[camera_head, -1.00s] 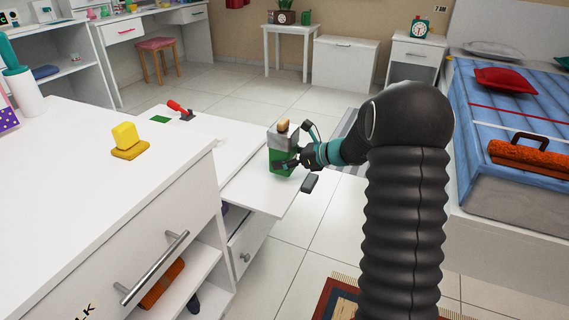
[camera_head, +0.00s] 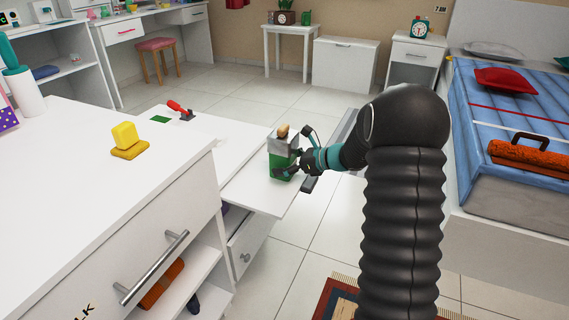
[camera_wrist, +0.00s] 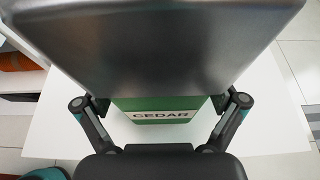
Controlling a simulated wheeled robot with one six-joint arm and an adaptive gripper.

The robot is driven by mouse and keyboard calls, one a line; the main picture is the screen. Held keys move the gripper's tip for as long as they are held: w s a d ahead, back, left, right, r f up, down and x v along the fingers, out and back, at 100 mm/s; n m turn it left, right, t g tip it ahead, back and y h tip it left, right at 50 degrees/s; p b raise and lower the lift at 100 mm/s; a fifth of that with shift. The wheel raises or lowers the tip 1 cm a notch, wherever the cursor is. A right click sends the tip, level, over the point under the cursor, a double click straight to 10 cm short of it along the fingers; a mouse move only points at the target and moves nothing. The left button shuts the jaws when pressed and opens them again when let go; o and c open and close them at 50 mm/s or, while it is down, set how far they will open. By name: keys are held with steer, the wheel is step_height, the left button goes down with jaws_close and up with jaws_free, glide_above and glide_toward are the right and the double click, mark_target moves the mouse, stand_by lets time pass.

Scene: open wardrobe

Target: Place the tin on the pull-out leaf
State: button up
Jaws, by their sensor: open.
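The tin (camera_head: 283,158) is green with a silver lid and a tan knob. It stands upright on the white pull-out leaf (camera_head: 254,195), near its outer end. In the wrist view the lid (camera_wrist: 160,40) fills the upper middle, and the green side with its "CEDAR" label (camera_wrist: 160,114) shows below. My gripper (camera_head: 296,156) is at the tin, with one finger to each side. In the wrist view the fingers of my gripper (camera_wrist: 160,104) are spread apart around the tin. The lid hides part of the fingertips, so contact is hard to judge.
A white cabinet top (camera_head: 75,165) at the left bears a yellow block (camera_head: 125,135) on a yellow base. A red-handled tool (camera_head: 180,110) lies behind the leaf. A dark strip (camera_head: 313,183) is at the leaf's outer edge. The leaf's near part is bare.

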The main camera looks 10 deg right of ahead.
steer(key=shift+s+d+r, duration=0.2)
steer(key=shift+d, duration=0.1)
steer(key=v, duration=1.1)
steer(key=s+a+r+n+g+h, duration=0.2)
steer(key=s+a+r+n, duration=0.1)
steer(key=s+a+n, duration=0.4)
steer(key=s+a+r+n+g+h, duration=0.25)
steer(key=s+a+n, duration=0.2)
steer(key=s, duration=0.55)
steer(key=s+d+r+n+t+h, duration=0.1)
steer(key=s+n+h, duration=0.5)
steer(key=s+n, duration=0.7)
steer(key=s+d+t, duration=0.1)
steer(key=s, duration=0.3)
steer(key=shift+d+n, duration=0.35)
steer(key=shift+d, duration=0.05)
